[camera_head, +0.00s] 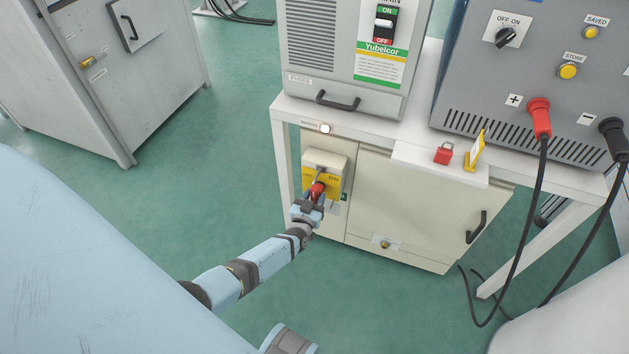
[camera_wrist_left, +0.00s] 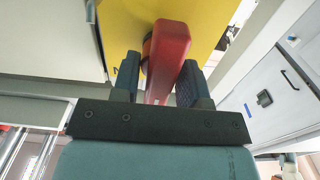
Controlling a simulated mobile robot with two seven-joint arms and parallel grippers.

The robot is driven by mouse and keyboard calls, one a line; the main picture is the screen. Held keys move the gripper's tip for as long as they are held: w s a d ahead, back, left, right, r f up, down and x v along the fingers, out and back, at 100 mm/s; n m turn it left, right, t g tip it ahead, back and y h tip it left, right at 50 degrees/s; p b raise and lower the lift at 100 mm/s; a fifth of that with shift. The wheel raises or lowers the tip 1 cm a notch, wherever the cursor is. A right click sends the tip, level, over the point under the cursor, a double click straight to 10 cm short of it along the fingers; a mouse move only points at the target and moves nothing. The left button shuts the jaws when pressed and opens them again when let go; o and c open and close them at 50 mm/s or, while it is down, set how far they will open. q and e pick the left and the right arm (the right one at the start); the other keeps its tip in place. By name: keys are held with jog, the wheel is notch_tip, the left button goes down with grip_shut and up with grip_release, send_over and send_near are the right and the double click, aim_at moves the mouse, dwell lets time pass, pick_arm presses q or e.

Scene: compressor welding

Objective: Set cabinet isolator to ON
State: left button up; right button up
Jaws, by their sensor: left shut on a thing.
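The cabinet isolator is a red handle (camera_head: 318,190) on a yellow plate (camera_head: 308,181), set in a cream box on the front of the low cabinet (camera_head: 395,205). My left gripper (camera_head: 309,207) is at the handle and shut on it. In the left wrist view the red handle (camera_wrist_left: 168,55) stands between the two dark fingers of the left gripper (camera_wrist_left: 158,85), with the yellow plate (camera_wrist_left: 205,22) behind it. The handle's exact ON or OFF position is partly hidden by the gripper. My right gripper is not in view.
A white table (camera_head: 375,129) stands above the cabinet. It carries a red padlock (camera_head: 443,153), a yellow tag (camera_head: 475,152) and a grey unit with an ON/OFF switch (camera_head: 384,24). A panel with a black knob (camera_head: 505,38) and cables is at the right.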

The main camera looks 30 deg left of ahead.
pick_arm(q)
jog(key=o, duration=0.6)
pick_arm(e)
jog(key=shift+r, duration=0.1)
pick_arm(q)
jog(key=shift+o, duration=0.2)
jog(key=shift+s, duration=0.1)
jog(key=shift+s+d, duration=0.1)
jog(key=shift+s, duration=0.25)
jog(key=p+v, duration=0.3)
jog(key=v, duration=1)
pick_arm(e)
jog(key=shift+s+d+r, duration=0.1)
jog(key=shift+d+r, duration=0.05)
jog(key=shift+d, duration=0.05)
pick_arm(q)
jog(key=shift+f, duration=0.1)
